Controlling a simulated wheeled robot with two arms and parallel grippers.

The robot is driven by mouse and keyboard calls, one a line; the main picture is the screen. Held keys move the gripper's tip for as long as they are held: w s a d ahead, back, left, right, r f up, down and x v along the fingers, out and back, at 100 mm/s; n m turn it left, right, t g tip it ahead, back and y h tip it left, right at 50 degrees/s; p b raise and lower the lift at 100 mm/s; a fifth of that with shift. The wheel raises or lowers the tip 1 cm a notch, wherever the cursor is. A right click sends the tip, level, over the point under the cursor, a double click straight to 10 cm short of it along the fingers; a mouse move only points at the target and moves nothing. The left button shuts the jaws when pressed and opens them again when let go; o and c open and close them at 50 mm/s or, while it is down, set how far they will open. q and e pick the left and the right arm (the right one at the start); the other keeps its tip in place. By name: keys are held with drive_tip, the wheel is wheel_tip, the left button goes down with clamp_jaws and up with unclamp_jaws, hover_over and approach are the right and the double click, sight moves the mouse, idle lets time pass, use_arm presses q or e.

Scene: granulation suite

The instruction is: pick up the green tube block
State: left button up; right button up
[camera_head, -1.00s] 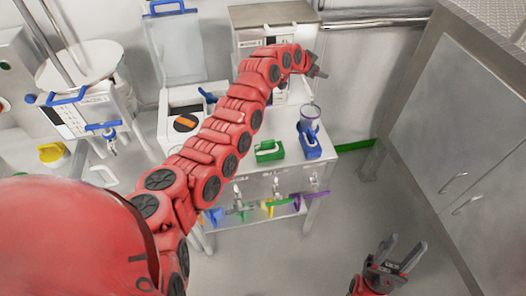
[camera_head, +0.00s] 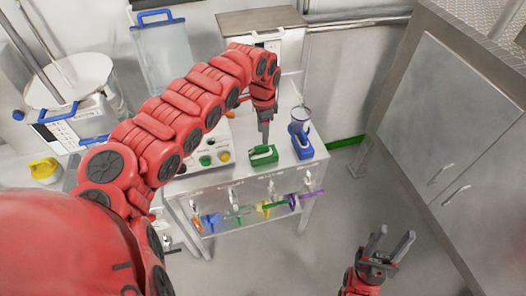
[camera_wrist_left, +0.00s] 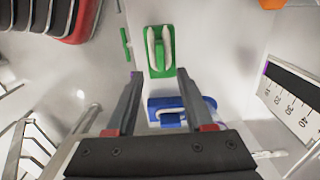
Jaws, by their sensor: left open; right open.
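The green tube block (camera_head: 263,156) lies on the white bench top near its front edge, with white tubes in it. In the left wrist view the green tube block (camera_wrist_left: 161,68) is just beyond and between my open fingertips. My left gripper (camera_head: 265,137) points down above the block, with its fingers apart and empty (camera_wrist_left: 158,76). Whether a fingertip touches the block I cannot tell. My right gripper (camera_head: 394,240) is open and empty over the floor at the lower right.
A blue block (camera_head: 302,146) with a clear cup stands right of the green one; it also shows in the left wrist view (camera_wrist_left: 180,110). Coloured tools hang along the bench front. A steel cabinet (camera_head: 455,130) stands at the right; the floor before it is clear.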

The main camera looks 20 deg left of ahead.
sight(263, 146)
use_arm(q)
wheel_tip(263, 146, down, 2)
wheel_tip(263, 146, down, 5)
drive_tip(key=shift+d+r+p, duration=0.1)
drive_tip(key=shift+p, duration=0.95)
drive_tip(key=shift+w+f, duration=0.1)
drive_tip(key=shift+f, duration=0.25)
drive_tip(key=shift+c, duration=0.3)
clamp_jaws()
